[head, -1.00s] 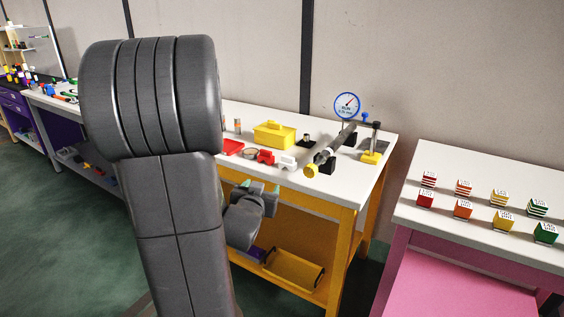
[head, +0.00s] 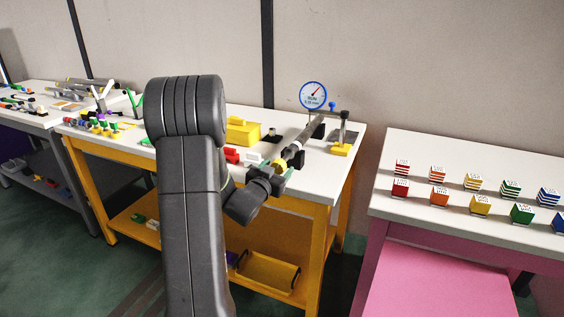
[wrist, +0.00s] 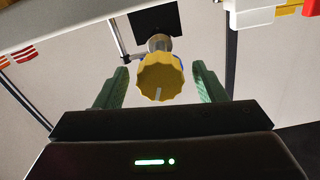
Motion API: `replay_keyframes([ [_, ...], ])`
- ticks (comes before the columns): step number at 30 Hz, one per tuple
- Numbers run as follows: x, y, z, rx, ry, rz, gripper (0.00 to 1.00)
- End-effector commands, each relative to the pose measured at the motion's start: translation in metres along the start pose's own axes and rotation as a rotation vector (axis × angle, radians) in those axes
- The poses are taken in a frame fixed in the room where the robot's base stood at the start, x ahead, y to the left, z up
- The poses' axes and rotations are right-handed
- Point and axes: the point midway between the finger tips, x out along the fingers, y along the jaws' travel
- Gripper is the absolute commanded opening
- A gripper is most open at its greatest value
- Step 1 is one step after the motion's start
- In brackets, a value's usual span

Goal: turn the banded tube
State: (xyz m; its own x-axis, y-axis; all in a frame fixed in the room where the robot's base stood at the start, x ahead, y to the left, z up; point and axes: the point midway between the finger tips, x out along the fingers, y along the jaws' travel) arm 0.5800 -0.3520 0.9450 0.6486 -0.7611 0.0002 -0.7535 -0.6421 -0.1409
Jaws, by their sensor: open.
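The tube (head: 304,136) is a grey bar lying on dark supports on the white-topped yellow table, slanting away from me. Its near end has a yellow fluted knob, which faces my wrist camera (wrist: 160,84) and carries a pale mark low on its face. My gripper (wrist: 160,74) is open, with one green finger on each side of the knob and a visible gap on both sides. I cannot tell how far the fingertips overlap the knob in depth. In the head view my gripper is at the tube's near end and partly hides it.
A round dial gauge (head: 313,96) stands behind the tube. A stand with a yellow base (head: 341,149) is to its right. A yellow box (head: 243,131) and small red and white items sit to the left. A pink table (head: 461,225) with several coloured blocks stands at the right.

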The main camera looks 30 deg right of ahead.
Motion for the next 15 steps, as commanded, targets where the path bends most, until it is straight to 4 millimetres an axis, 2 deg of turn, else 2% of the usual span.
replay_keyframes([
  [1,0.01,0.001,-0.001,0.0,0.001,0.002,0.64],
  [6,0.032,0.0,-0.001,0.0,0.001,0.001,0.64],
  [15,0.041,0.0,0.0,-0.001,-0.001,-0.001,0.64],
])
